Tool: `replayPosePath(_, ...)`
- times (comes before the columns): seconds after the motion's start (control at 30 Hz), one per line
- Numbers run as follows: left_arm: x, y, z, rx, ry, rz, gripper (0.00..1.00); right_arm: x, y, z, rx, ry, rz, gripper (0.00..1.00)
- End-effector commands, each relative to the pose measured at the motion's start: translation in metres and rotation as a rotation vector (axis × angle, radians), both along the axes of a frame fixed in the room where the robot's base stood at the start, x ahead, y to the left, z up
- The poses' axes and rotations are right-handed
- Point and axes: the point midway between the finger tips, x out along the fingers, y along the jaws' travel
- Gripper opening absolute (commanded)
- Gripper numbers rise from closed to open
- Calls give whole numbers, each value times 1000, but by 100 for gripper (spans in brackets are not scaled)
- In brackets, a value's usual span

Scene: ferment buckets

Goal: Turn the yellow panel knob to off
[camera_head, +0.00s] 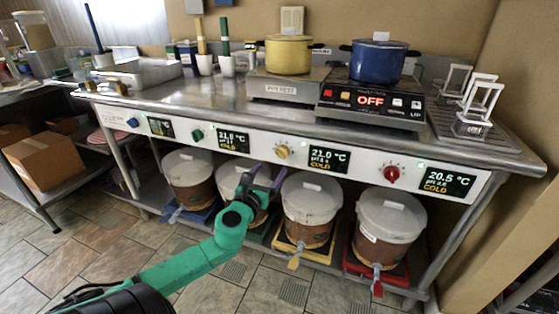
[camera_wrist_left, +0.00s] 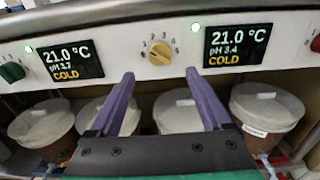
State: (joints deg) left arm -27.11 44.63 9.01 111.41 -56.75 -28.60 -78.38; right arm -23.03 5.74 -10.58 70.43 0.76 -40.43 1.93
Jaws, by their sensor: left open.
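The yellow panel knob (camera_head: 282,152) sits on the white control panel (camera_head: 262,141), between two dark displays that read COLD. In the left wrist view the yellow knob (camera_wrist_left: 162,58) is straight ahead, with small numbers around it. I cannot tell for sure which mark it points to. My left gripper (camera_head: 268,171) is just below and in front of the knob in the head view. Its purple fingers (camera_wrist_left: 159,74) are open and apart, with the knob beyond and between their tips. Nothing is between the fingers, and they do not seem to touch the knob. My right gripper is not in view.
Red (camera_head: 391,174), green (camera_head: 197,134) and blue (camera_head: 132,122) knobs share the panel. Several lidded buckets (camera_head: 311,195) with taps stand on the shelf below.

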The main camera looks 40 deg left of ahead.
Motion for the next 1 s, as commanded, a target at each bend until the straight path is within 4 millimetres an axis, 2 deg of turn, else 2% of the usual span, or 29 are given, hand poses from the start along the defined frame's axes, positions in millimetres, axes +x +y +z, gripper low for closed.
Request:
replayPosePath(0.1, 27, 10, 1, 0, -4, 1, 82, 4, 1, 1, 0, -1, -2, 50)
replayPosePath(0.33, 68, 25, -1, -5, -3, 3, 82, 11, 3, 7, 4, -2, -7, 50)
replayPosePath(0.5, 80, 28, -1, -4, 1, 0, 82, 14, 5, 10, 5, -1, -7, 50)
replayPosePath(0.73, 81, 28, -1, -5, 2, 0, 82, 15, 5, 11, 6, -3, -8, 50)
replayPosePath(0.77, 81, 28, -2, -5, 2, 0, 75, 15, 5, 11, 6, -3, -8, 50)
replayPosePath(0.8, 81, 28, -2, -6, 1, 0, 59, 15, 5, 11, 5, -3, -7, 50)
replayPosePath(0.93, 81, 28, -2, -6, 1, 0, 10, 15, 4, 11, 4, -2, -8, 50)
replayPosePath(0.97, 81, 28, -2, -6, 1, 0, 0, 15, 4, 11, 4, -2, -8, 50)
replayPosePath(1.0, 81, 28, -2, -6, 1, 0, 0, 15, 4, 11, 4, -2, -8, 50)
